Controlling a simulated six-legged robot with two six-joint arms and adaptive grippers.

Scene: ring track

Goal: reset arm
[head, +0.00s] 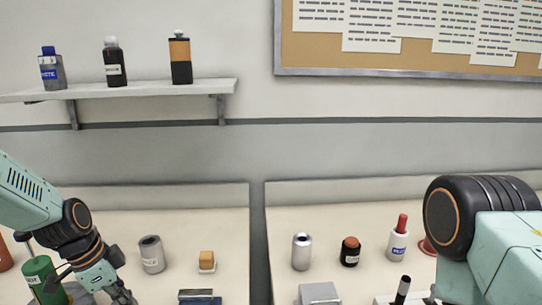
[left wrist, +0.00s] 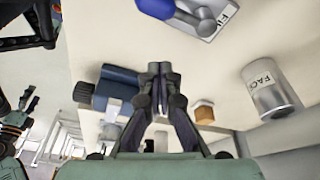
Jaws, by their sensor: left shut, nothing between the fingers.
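My left arm comes in at the left of the head view. Its gripper (head: 122,297) is low, at the bottom edge over the left pale table (head: 225,225). In the left wrist view the two dark fingers of my left gripper (left wrist: 160,72) are together at the tips, with nothing between them. My right arm fills the lower right of the head view. Its gripper is out of frame.
Near the left gripper are a green container (head: 42,277), a grey can (head: 152,254), a small orange block (head: 206,260) and a blue device (head: 200,297). The right table holds a silver canister (head: 302,252) and a red-capped bottle (head: 398,242). A wall shelf (head: 120,90) holds bottles.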

